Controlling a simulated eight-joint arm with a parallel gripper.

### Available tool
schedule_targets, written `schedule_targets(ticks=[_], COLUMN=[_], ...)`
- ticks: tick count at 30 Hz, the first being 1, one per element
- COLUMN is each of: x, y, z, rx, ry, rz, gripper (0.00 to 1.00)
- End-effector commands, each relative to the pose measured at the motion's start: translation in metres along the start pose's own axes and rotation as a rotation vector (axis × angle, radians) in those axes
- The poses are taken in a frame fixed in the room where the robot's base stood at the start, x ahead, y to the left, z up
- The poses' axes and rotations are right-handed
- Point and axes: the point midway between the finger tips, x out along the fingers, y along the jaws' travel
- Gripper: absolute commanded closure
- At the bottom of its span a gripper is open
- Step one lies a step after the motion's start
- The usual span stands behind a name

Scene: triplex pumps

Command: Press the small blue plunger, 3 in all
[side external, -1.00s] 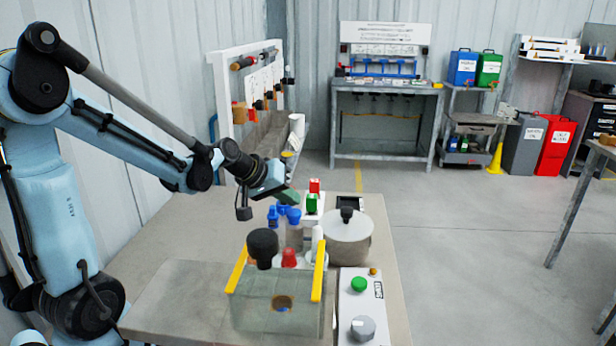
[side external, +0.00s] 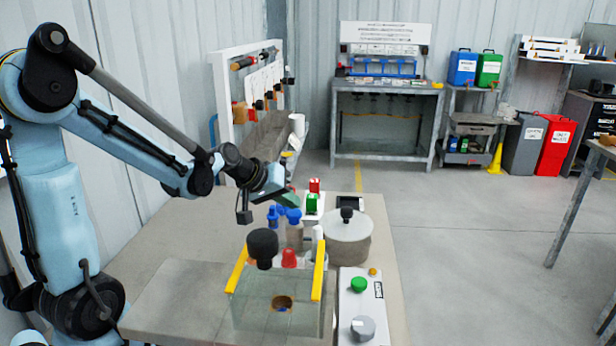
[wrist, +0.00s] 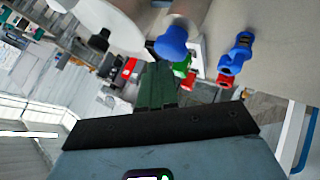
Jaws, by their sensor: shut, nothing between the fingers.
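A blue cap (side external: 293,215) tops a grey cylinder behind the clear tank; it shows large in the wrist view (wrist: 172,42). A second blue piece (side external: 273,217) stands just left of it and also shows in the wrist view (wrist: 237,52). I cannot tell for certain which is the small blue plunger. My gripper (side external: 292,199) has green fingers, shut and empty, just above the blue tops in the side view. In the wrist view the fingers (wrist: 157,85) point toward the large blue cap; a gap or contact cannot be judged.
A large black knob (side external: 262,245) and a red knob (side external: 289,258) rise by the clear tank (side external: 258,312) with yellow edges. A lidded pot (side external: 348,240) stands right. A control box (side external: 360,300) is in front. Red and green switches (side external: 312,198) stand close behind.

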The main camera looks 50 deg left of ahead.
Motion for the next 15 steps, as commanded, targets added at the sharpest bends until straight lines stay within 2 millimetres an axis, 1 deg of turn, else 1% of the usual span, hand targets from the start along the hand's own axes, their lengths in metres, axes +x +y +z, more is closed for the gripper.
schedule_targets(ticks=[15], x=[0.0039], y=[-0.0027], z=[0.0024], rx=[0.000], ry=[0.000], rz=[0.000], gripper=[1.00])
